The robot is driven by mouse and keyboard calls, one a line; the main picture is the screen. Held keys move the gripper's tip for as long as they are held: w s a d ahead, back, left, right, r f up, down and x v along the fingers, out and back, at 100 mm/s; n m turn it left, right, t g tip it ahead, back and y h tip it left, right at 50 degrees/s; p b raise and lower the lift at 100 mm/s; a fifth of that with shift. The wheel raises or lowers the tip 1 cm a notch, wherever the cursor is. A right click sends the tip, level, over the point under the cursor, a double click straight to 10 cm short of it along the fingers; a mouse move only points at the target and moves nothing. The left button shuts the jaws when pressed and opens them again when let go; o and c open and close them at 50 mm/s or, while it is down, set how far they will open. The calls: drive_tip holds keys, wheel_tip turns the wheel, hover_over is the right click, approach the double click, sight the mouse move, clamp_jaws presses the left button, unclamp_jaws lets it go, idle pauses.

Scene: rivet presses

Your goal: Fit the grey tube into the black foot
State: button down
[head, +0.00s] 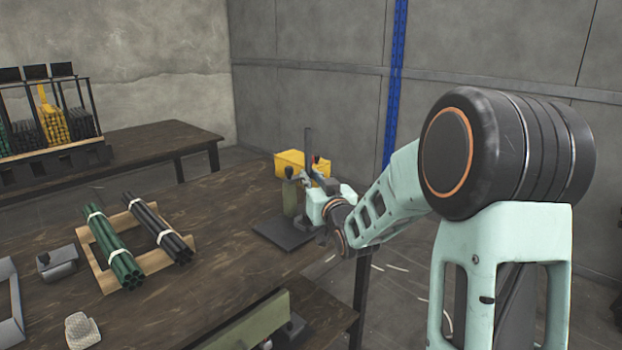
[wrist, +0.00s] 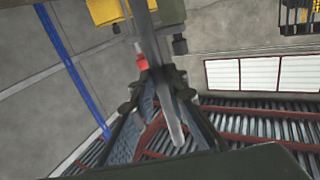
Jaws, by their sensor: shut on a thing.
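The grey tube (head: 308,148) stands nearly upright above the far right part of the table, in front of a yellow press head. My gripper (head: 314,182) is shut on the tube, which sticks up above the fingers in the head view. In the wrist view the tube (wrist: 177,128) runs lengthwise between the two dark fingers (wrist: 157,84). A small dark block (head: 57,263) sits at the left of the table. I cannot tell for sure whether it is the black foot. The tube's lower end is hidden by my gripper in the head view.
The press has a yellow head (head: 289,163) and a dark base plate (head: 287,234) at the table's right edge. Green tubes (head: 115,248) and black tubes (head: 160,234) lie bundled on a wooden rack. The table between rack and press is clear.

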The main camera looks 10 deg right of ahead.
drive_tip(key=shift+f+b, duration=1.2)
drive_tip(key=shift+b, duration=0.05)
drive_tip(key=c, duration=1.8)
unclamp_jaws()
drive_tip(key=shift+s, duration=0.1)
drive_tip(key=s, duration=0.4)
drive_tip(key=s+d, duration=0.1)
drive_tip(key=s, duration=0.6)
drive_tip(key=shift+s+d, duration=0.3)
drive_tip(key=shift+s, duration=0.05)
